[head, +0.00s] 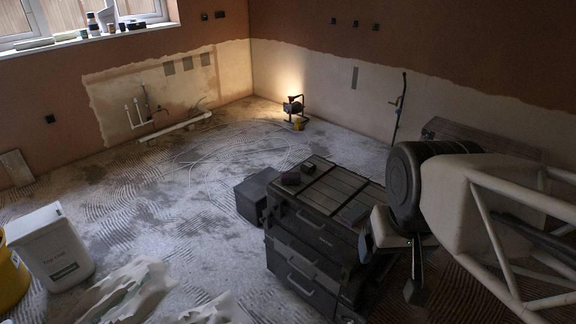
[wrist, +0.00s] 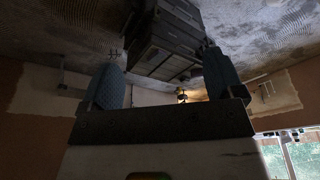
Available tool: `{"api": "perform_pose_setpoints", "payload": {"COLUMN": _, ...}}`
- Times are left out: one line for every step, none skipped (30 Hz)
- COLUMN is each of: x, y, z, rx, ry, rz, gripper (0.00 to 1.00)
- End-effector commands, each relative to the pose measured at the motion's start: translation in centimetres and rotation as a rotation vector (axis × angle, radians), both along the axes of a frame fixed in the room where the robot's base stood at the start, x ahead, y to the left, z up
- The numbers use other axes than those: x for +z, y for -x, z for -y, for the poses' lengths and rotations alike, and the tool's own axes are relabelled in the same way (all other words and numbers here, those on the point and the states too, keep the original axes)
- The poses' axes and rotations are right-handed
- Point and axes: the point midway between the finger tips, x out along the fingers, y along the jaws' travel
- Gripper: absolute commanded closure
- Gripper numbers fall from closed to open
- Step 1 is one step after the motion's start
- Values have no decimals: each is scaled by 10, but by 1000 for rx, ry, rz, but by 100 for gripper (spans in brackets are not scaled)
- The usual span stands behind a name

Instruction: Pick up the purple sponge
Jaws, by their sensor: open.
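The chest (wrist: 172,35) shows upside down beyond the pads. I cannot make out the sponge in the wrist view.
A dark box (head: 256,194) stands left of the chest. A white bucket (head: 52,248) and crumpled sheeting (head: 130,290) are on the floor at left.

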Motion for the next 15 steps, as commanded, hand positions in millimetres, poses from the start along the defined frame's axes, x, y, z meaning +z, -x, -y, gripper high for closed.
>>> {"api": "perform_pose_setpoints", "payload": {"x": 0, "y": 0, "z": 0, "rx": 0, "ry": 0, "rz": 0, "gripper": 13}}
{"api": "perform_pose_setpoints", "payload": {"x": 0, "y": 0, "z": 0, "rx": 0, "ry": 0, "rz": 0, "gripper": 13}}
{"api": "perform_pose_setpoints", "payload": {"x": 0, "y": 0, "z": 0, "rx": 0, "ry": 0, "rz": 0, "gripper": 13}}
{"api": "perform_pose_setpoints", "payload": {"x": 0, "y": 0, "z": 0, "rx": 0, "ry": 0, "rz": 0, "gripper": 13}}
{"api": "perform_pose_setpoints", "payload": {"x": 0, "y": 0, "z": 0, "rx": 0, "ry": 0, "rz": 0, "gripper": 13}}
{"api": "perform_pose_setpoints", "payload": {"x": 0, "y": 0, "z": 0, "rx": 1, "ry": 0, "rz": 0, "gripper": 13}}
{"api": "perform_pose_setpoints", "payload": {"x": 0, "y": -1, "z": 0, "rx": 1, "ry": 0, "rz": 0, "gripper": 13}}
{"api": "perform_pose_setpoints", "payload": {"x": 1, "y": -1, "z": 0, "rx": 2, "ry": 0, "rz": -1, "gripper": 13}}
{"api": "perform_pose_setpoints", "payload": {"x": 1, "y": -3, "z": 0, "rx": 5, "ry": 1, "rz": -1, "gripper": 13}}
{"api": "perform_pose_setpoints", "payload": {"x": 2, "y": -4, "z": 0, "rx": 8, "ry": 2, "rz": -1, "gripper": 13}}
{"api": "perform_pose_setpoints", "payload": {"x": 2, "y": -6, "z": 0, "rx": 11, "ry": 2, "rz": -2, "gripper": 13}}
{"api": "perform_pose_setpoints", "payload": {"x": 4, "y": -9, "z": 0, "rx": 17, "ry": 4, "rz": -3, "gripper": 13}}
{"api": "perform_pose_setpoints", "payload": {"x": 5, "y": -12, "z": -1, "rx": 23, "ry": 4, "rz": -3, "gripper": 13}}
{"api": "perform_pose_setpoints", "payload": {"x": 6, "y": -15, "z": -1, "rx": 29, "ry": 6, "rz": -5, "gripper": 13}}
{"api": "perform_pose_setpoints", "payload": {"x": 7, "y": -19, "z": -1, "rx": 40, "ry": 8, "rz": -7, "gripper": 13}}
